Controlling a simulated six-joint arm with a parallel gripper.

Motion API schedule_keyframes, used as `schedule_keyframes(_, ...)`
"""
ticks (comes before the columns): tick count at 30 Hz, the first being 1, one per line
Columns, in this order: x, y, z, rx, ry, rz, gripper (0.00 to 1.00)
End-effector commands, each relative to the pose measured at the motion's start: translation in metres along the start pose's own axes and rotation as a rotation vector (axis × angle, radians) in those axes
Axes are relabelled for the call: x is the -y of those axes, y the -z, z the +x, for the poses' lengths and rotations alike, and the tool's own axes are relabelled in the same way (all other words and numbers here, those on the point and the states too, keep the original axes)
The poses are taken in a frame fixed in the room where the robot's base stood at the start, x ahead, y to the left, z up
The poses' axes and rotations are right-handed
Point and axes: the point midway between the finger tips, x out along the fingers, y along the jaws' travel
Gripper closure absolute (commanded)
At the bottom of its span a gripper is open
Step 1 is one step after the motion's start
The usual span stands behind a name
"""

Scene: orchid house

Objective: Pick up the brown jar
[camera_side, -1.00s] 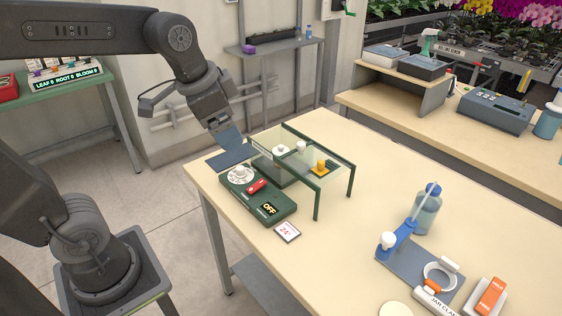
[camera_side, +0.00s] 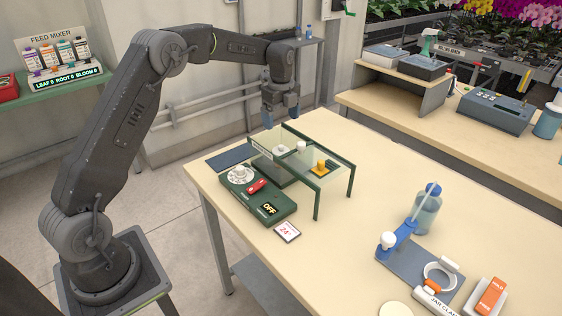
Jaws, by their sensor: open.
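I cannot make out a brown jar in the side view. A small yellow-orange piece (camera_side: 321,166) sits at the right end of the glass-topped green frame (camera_side: 317,178), and a small white piece (camera_side: 301,147) is near its middle; neither looks brown. My gripper (camera_side: 281,117) points down above the back edge of the table, behind the frame.
A green unit (camera_side: 268,207) with a dial, red switch and OFF display stands in front of the frame. A jar clamp (camera_side: 440,277) and a blue bottle (camera_side: 427,215) are at the right. The table middle (camera_side: 370,200) is clear.

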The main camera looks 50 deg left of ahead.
Motion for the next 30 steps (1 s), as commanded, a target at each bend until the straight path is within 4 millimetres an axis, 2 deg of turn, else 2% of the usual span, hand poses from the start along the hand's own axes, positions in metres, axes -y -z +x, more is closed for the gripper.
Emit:
schedule_keyframes(12, 0.0, -0.001, 0.071, -0.001, -0.004, 0.005, 0.12)
schedule_keyframes(23, 0.0, -0.001, 0.097, -0.001, -0.004, 0.004, 0.12)
schedule_keyframes(30, 0.0, -0.002, 0.131, 0.0, -0.004, 0.004, 0.12)
